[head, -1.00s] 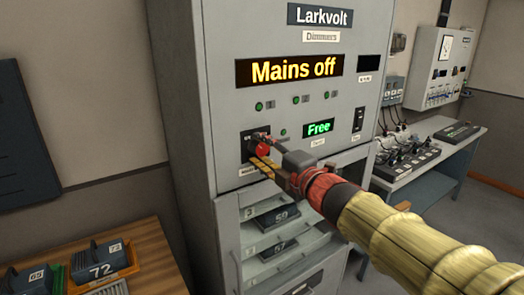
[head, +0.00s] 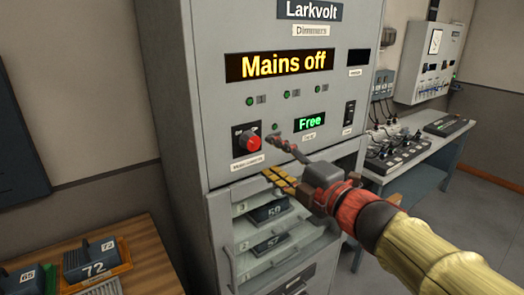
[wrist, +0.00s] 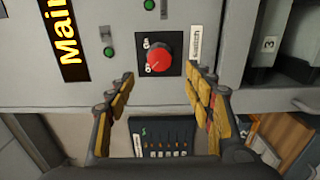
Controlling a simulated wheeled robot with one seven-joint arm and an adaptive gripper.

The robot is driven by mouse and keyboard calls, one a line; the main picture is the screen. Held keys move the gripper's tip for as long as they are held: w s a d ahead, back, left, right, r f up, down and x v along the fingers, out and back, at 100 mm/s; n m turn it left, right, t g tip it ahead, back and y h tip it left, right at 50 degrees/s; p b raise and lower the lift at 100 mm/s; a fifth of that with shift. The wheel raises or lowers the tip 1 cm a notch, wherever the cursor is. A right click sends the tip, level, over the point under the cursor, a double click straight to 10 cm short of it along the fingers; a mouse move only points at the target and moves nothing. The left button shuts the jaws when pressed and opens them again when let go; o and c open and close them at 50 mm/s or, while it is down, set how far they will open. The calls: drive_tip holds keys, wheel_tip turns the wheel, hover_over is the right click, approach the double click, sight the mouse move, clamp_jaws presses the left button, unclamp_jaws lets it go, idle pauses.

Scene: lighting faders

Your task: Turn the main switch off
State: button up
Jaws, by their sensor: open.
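The main switch is a red rotary knob (head: 250,142) on a black plate on the grey cabinet front. It also shows in the wrist view (wrist: 161,64), between and beyond my fingertips, with its pointer angled toward the lower-left marking. The display (head: 278,64) above it reads "Mains off" in yellow. My gripper (head: 274,160) is to the right of and below the knob, apart from it. In the wrist view its two padded fingers (wrist: 160,76) are spread wide with nothing between them.
Below the panel, open slots hold dimmer modules (head: 268,210). A green "Free" display (head: 309,122) and a black rocker switch (head: 349,113) sit right of the knob. A wooden table (head: 150,250) with numbered modules stands left; a bench (head: 430,150) with equipment stands right.

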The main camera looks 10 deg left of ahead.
drive_tip(key=shift+v, duration=1.55)
